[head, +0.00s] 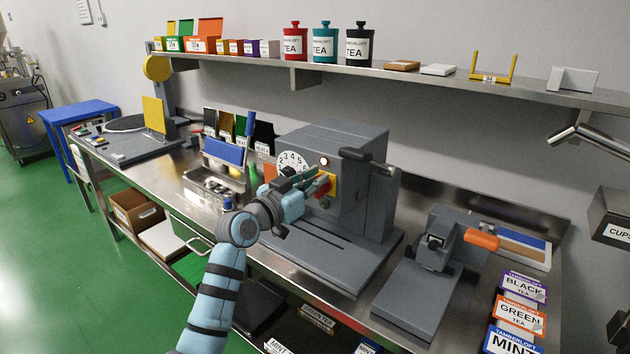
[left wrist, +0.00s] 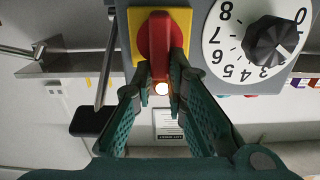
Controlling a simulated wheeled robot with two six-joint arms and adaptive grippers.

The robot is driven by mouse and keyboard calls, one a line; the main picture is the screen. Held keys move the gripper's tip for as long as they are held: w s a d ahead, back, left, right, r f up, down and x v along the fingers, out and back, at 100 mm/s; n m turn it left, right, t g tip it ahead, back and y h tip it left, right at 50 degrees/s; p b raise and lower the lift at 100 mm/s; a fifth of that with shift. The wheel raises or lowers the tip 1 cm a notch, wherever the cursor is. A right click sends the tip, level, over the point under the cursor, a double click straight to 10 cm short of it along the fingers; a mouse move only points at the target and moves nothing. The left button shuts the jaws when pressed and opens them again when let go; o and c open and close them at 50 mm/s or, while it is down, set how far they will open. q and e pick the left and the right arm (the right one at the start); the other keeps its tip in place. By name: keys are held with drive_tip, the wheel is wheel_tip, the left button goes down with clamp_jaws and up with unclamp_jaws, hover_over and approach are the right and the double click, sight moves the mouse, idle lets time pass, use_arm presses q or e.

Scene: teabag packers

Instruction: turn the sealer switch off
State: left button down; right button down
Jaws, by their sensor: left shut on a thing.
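The grey sealer (head: 350,150) stands on the steel bench. On its front are a white numbered dial (head: 287,160), a small lit lamp (head: 323,160) and a red switch (head: 323,185) on a yellow plate (head: 333,181). My left gripper (head: 314,190) is at the switch. In the left wrist view the red switch handle (left wrist: 158,40) reaches down between the fingertips (left wrist: 159,78), which are shut on it. The lamp (left wrist: 161,88) glows whitish just past the fingertips, and the dial (left wrist: 255,45) with its black knob is to the right. My right gripper is not in view.
A black-ended lever (head: 362,156) juts from the sealer's upper right. A smaller grey device with an orange handle (head: 482,239) stands to the right. Tea boxes (head: 519,316) lie at the right front. A shelf (head: 430,78) with tins and boxes runs above.

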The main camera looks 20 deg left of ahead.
use_arm(q)
drive_tip(key=n+p, duration=0.1)
drive_tip(key=n, duration=0.1)
drive_tip(key=a+n+p, duration=0.1)
drive_tip(key=n, duration=0.1)
drive_tip(key=shift+w, duration=0.15)
drive_tip(key=n, duration=0.1)
drive_tip(key=n+p, duration=0.1)
drive_tip(key=n, duration=0.1)
drive_tip(key=n+p, duration=0.1)
drive_tip(key=shift+w+a+f+n, duration=0.15)
drive_tip(key=shift+a+f+n, duration=0.15)
drive_tip(key=shift+a+f, duration=0.05)
drive_tip(key=n+p, duration=0.1)
drive_tip(key=n, duration=0.2)
drive_tip(key=f+n, duration=0.1)
drive_tip(key=n, duration=0.2)
drive_tip(key=f+n+p, duration=0.1)
drive_tip(key=n, duration=0.2)
drive_tip(key=shift+w+a+p, duration=0.15)
drive_tip(key=shift+a+p, duration=0.2)
drive_tip(key=shift+f+n, duration=0.1)
drive_tip(key=shift+n, duration=0.2)
drive_tip(key=c, duration=1.6)
unclamp_jaws()
drive_tip(key=shift+c, duration=0.2)
drive_tip(key=shift+o, duration=0.2)
